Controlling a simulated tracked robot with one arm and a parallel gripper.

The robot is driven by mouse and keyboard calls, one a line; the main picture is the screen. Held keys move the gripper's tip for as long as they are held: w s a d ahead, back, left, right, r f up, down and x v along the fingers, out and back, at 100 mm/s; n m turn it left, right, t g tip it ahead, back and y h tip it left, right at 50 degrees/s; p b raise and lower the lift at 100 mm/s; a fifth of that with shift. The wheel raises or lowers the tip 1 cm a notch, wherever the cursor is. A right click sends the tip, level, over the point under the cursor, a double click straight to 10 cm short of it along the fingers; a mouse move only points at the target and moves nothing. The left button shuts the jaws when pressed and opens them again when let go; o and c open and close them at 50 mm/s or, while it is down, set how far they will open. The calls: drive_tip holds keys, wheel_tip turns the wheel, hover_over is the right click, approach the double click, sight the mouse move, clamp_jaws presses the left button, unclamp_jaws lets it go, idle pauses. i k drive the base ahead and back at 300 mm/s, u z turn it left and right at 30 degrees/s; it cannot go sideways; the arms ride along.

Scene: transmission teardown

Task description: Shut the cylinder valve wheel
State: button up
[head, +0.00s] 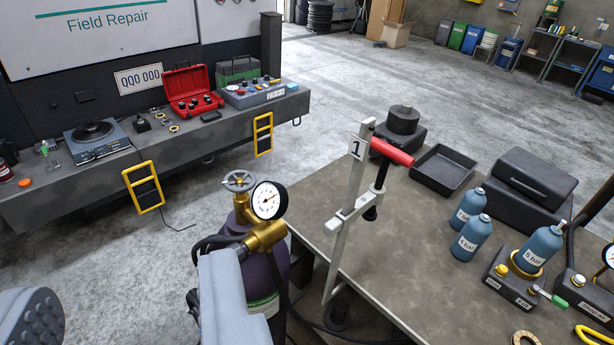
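The valve wheel (239,181) is a small grey spoked handwheel on a brass valve, on top of a dark purple gas cylinder (273,277) left of the workbench. A white-faced pressure gauge (268,200) and a brass regulator body (265,238) sit at the valve's right and front. My gripper (128,278) is open and empty at the lower left. Its right finger overlaps the cylinder and hides part of it. The wheel is above and beyond the fingers, clear of them. Whether the right finger touches the regulator I cannot tell.
A clamp stand (348,205) with a red handle rises at the workbench (400,240) edge, close right of the cylinder. Blue bottles (471,238) stand on the bench. A black hose (213,241) runs from the regulator. A grey tailgate (80,185) with tools lies left; open floor (205,195) lies between.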

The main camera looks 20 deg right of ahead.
sight(239, 182)
drive_tip(key=z, duration=0.15)
drive_tip(key=i, duration=1.05)
drive_tip(key=z, duration=1.8)
drive_tip(key=k, duration=1)
drive_tip(key=u, duration=1.3)
